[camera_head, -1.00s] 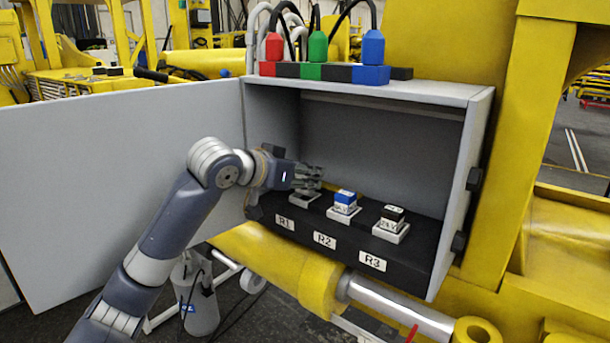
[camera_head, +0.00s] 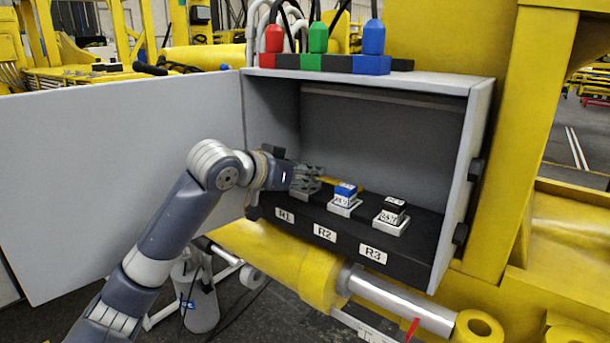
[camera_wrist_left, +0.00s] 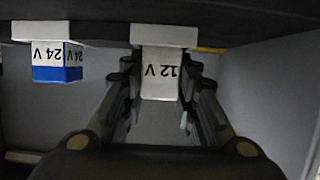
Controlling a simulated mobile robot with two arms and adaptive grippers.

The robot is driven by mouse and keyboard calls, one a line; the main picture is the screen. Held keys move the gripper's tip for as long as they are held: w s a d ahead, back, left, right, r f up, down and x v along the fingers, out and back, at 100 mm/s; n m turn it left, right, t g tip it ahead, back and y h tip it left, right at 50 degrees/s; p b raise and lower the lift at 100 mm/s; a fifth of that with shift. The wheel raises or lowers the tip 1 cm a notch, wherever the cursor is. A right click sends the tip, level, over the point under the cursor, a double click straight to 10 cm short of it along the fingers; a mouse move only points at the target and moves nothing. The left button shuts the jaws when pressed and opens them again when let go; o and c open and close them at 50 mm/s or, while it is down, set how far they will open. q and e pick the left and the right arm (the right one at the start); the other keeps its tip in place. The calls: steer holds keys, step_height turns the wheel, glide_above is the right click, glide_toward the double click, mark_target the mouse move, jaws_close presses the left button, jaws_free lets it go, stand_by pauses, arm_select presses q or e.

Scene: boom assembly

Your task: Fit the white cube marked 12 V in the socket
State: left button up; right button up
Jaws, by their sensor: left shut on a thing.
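The white cube marked 12 V (camera_wrist_left: 161,76) is between the fingers of my left gripper (camera_head: 312,179), which is shut on it. In the left wrist view, which shows the scene upside down, the cube meets the white socket (camera_wrist_left: 164,36) at the R1 place, with no clear gap. I cannot tell if it is fully seated. In the head view the fingers hide the cube and most of that socket. My right gripper is not in view.
A blue-and-white 24 V cube (camera_head: 344,194) sits in the R2 socket, and a black-and-white cube (camera_head: 393,210) in the R3 socket. The grey cabinet's side wall (camera_head: 462,185) and open door (camera_head: 120,180) flank the black shelf. Red, green and blue connectors (camera_head: 373,40) stand on top.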

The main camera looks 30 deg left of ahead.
arm_select(q)
steer(key=shift+d+f, duration=0.1)
steer(key=shift+f, duration=0.3)
steer(key=o, duration=1.1)
steer(key=shift+f, duration=0.1)
steer(key=shift+d, duration=0.15)
steer(key=v, duration=1.2)
steer(key=shift+r, duration=0.5)
steer(key=shift+f, duration=0.1)
